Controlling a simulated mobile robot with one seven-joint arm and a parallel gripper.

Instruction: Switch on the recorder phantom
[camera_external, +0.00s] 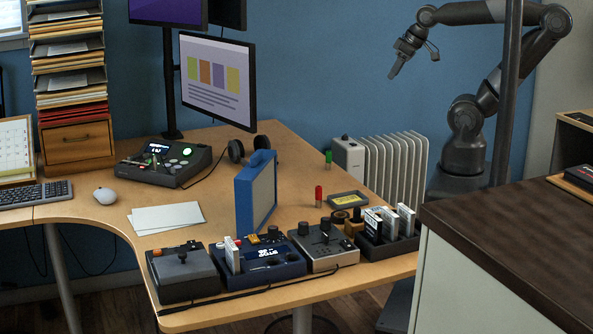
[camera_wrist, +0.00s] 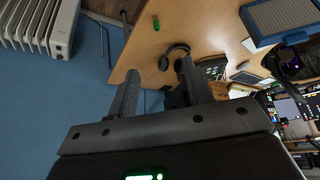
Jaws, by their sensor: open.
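My gripper (camera_external: 411,66) is open and empty, high in front of the blue wall, right of the desk and well away from its devices. In the wrist view its two fingers (camera_wrist: 158,75) stand apart with nothing between them. A blue device with a lit display (camera_external: 268,258) sits at the desk's front edge. A dark console (camera_external: 165,160) with a lit display and a glowing green button stands at the back left. I cannot tell which is the recorder. A phantom switch is too small to make out.
The desk (camera_external: 285,200) also holds a blue-framed panel (camera_external: 256,191), grey boxes with knobs (camera_external: 185,270) (camera_external: 323,246), a rack of white and dark cards (camera_external: 390,238) and headphones (camera_external: 248,147). A radiator (camera_external: 395,165) stands behind. A dark-topped counter (camera_external: 520,240) is at right.

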